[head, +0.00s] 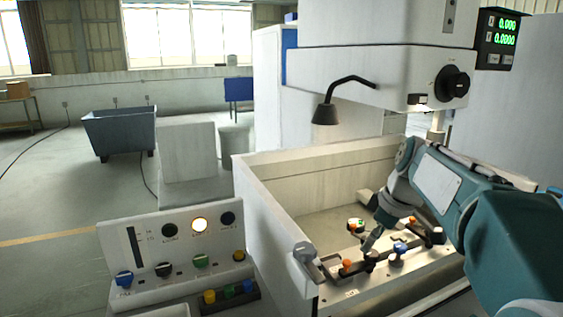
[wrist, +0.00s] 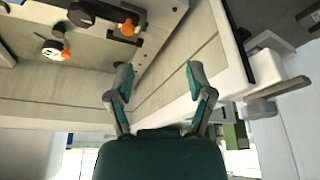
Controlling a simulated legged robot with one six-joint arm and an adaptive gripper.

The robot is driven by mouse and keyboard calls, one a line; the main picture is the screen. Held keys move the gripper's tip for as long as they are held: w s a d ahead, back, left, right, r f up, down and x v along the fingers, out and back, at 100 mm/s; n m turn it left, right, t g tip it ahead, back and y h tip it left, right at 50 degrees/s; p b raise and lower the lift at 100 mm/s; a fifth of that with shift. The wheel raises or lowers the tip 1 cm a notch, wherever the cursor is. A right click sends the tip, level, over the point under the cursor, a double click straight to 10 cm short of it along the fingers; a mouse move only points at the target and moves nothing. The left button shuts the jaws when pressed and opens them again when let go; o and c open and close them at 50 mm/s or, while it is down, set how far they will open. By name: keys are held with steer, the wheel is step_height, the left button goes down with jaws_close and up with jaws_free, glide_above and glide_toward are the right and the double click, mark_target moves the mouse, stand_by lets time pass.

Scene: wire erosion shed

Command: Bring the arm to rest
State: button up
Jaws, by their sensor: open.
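My arm, teal and grey, reaches in from the right in the head view and bends down over the machine's open tank (head: 262,215). My gripper (head: 366,246) hangs low by the clamps at the tank's front edge; its fingers are small there. In the wrist view my gripper (wrist: 158,78) shows its two teal-tipped fingers spread apart with nothing between them. The light tank wall and the metal bench lie beyond the fingers. I cannot tell from these views whether the fingers touch anything.
Clamps with orange knobs (head: 347,264) and blue knobs (head: 400,247) stand close around my gripper. A control panel (head: 180,245) with a lit amber lamp stands left of the tank. The machine head (head: 375,75) with a black lamp hangs above. The floor at left is mostly open.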

steer(key=s+a+f+m+t+h, duration=0.1)
steer(key=s+f+m, duration=0.1)
steer(key=s, duration=0.6)
steer(key=s+a+f+m+t+h, duration=0.1)
steer(key=s+f+m, duration=0.2)
steer(key=s, duration=0.5)
steer(key=s+a+f+m+t+h, duration=0.1)
steer(key=s+f+m, duration=0.2)
steer(key=s+m, duration=0.2)
steer(key=s, duration=0.2)
steer(key=shift+s+a, duration=0.3)
steer(key=shift+s, duration=0.1)
